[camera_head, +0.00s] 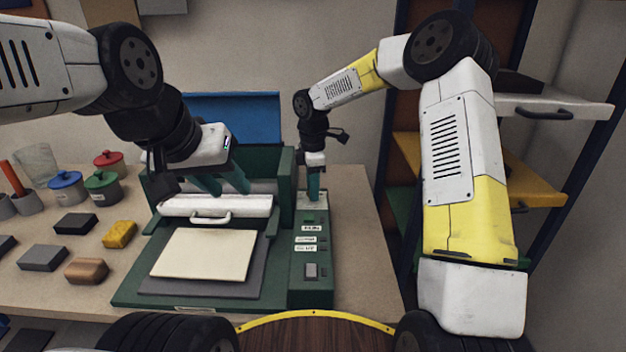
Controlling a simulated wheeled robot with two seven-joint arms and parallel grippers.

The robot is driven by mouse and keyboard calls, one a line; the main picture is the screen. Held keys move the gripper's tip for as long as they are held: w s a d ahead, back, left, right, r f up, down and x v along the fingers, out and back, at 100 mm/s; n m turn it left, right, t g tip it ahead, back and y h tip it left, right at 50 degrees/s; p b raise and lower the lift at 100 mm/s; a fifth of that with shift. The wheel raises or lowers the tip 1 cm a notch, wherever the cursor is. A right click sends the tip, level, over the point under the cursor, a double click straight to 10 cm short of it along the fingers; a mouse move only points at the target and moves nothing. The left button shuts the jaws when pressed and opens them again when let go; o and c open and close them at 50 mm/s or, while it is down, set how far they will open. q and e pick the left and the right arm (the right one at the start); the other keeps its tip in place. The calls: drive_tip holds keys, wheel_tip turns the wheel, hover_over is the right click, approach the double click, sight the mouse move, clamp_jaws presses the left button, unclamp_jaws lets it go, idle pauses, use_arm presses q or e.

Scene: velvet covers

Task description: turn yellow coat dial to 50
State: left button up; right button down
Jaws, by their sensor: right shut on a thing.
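A green machine (135,290) stands on the table, with a control column (311,290) on its right side carrying small labels and buttons. My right gripper (313,194) points down at the far end of this column. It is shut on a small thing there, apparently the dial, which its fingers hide. I cannot read the dial's setting. My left gripper (222,186) is open, its teal fingers apart above the white bar with a handle (215,207). I cannot tell whether they touch the bar.
A cream board (205,254) lies on a grey plate (259,277) in front of the bar. Lidded pots (67,188), dark blocks (42,258), a yellow sponge-like block (119,234) and a brown block (86,271) stand at the left. Table right of the machine is clear.

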drive_tip(key=shift+m, duration=1.1)
drive_tip(key=c, duration=1.1)
unclamp_jaws()
drive_tip(key=shift+r, duration=0.1)
wheel_tip(320, 180, up, 7)
drive_tip(key=shift+f, duration=0.1)
drive_tip(key=shift+r, duration=0.45)
